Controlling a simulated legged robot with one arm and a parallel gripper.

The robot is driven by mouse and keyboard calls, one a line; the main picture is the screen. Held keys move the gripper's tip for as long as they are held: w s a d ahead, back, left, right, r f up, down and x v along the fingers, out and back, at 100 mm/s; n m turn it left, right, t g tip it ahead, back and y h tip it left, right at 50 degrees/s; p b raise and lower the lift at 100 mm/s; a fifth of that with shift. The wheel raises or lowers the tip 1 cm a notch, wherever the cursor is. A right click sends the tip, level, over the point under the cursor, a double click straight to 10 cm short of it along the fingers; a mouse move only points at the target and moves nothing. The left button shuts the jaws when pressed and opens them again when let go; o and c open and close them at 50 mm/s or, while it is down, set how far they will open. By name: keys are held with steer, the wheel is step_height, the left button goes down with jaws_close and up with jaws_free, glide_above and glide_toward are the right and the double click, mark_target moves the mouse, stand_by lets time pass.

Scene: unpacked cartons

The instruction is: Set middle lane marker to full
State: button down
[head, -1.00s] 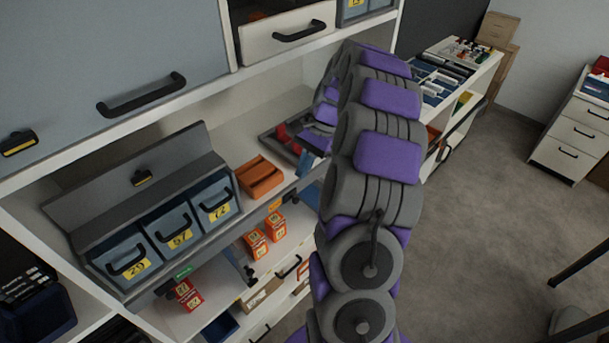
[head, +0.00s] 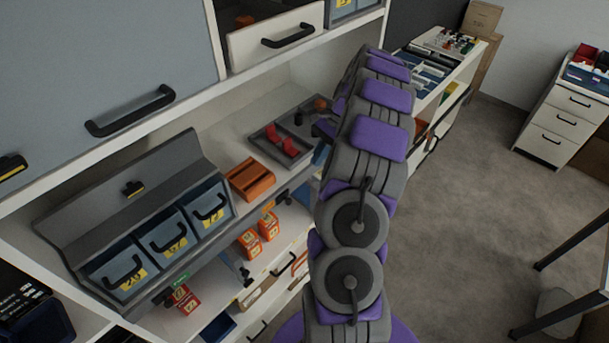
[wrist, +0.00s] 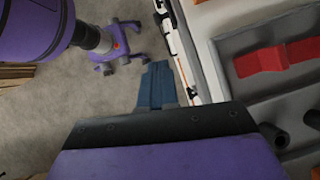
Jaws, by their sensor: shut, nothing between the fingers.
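My gripper (wrist: 158,84) is shut and empty in the wrist view, its blue fingers over the grey floor beside the white shelf edge (wrist: 205,50). In the head view my arm hides it. Along the shelf front in the head view are a green tag (head: 180,278), an orange tag (head: 268,205) and a dark upright piece (head: 245,274) between them. I cannot tell for sure which is the middle lane marker or read its setting. Red cartons (head: 185,299) and orange cartons (head: 249,244) stand on the shelf below.
A grey tray (head: 297,154) with red pieces lies on the counter, close to my gripper in the wrist view. An orange block (head: 250,180) and a grey unit with several blue drawers (head: 168,237) stand left of it. The floor (head: 455,200) at right is open.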

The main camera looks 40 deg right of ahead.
glide_toward(286, 199)
step_height(286, 199, down, 4)
steer(key=s+d, duration=0.1)
steer(key=d, duration=0.2)
steer(key=a+f+p, duration=0.2)
steer(key=a, duration=0.8)
steer(key=shift+a, duration=0.3)
steer(key=shift+s+f, duration=0.15)
steer(key=shift+f, duration=0.05)
